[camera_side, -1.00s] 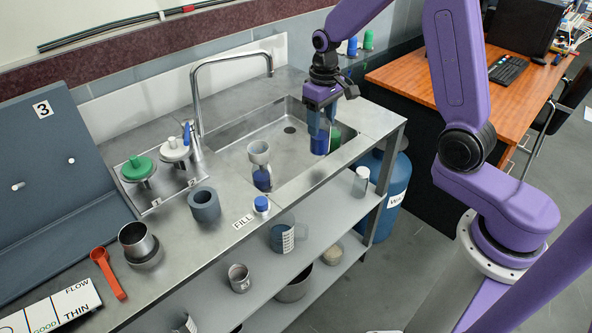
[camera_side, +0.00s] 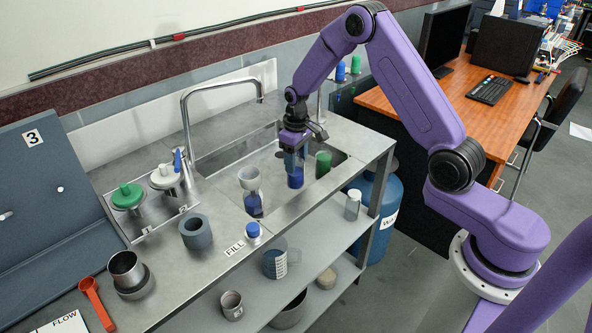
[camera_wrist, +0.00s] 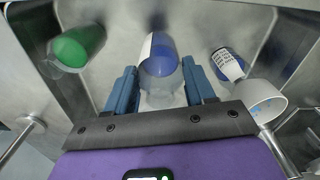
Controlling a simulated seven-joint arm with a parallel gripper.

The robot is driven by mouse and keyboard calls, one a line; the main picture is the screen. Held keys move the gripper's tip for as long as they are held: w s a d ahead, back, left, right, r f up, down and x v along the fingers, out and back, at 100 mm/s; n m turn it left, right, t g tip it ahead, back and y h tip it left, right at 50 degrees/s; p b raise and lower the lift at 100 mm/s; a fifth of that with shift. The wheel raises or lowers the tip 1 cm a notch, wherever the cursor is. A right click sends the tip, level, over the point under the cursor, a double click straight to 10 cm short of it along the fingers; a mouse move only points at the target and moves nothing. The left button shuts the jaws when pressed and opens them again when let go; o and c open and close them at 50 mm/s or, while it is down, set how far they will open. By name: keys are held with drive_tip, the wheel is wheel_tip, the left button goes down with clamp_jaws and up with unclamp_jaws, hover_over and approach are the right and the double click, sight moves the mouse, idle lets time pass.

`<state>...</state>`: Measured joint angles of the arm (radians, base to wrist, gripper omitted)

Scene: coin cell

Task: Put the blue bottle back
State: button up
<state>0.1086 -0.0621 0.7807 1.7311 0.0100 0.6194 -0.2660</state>
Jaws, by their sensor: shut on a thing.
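The blue bottle (camera_side: 295,179) is clear at one end with blue in it, and is over or in the sink. My gripper (camera_side: 293,150) is shut on it from above. In the wrist view the bottle (camera_wrist: 158,62) is between my two blue fingers (camera_wrist: 158,92). I cannot tell whether its base touches the sink floor. A green bottle (camera_side: 323,164) stands to its right in the sink, apart from it; it also shows in the wrist view (camera_wrist: 75,48). Another blue-filled container (camera_side: 253,204) stands to the left under a white funnel (camera_side: 249,178).
The sink (camera_side: 338,158) has a raised rim, and a tall curved faucet (camera_side: 187,120) arches over its left side. A blue-capped white vial (camera_side: 253,232) stands by the FILL label. A grey ring holder (camera_side: 196,232) and a metal cup (camera_side: 127,268) stand further left.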

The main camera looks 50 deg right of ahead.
drive_tip(key=shift+f, duration=1.65)
drive_tip(key=shift+f, duration=0.1)
drive_tip(key=o, duration=1.2)
drive_tip(key=shift+c, duration=0.2)
wheel_tip(320, 180, up, 12)
drive_tip(key=shift+s+r, duration=0.1)
drive_tip(key=shift+r, duration=0.05)
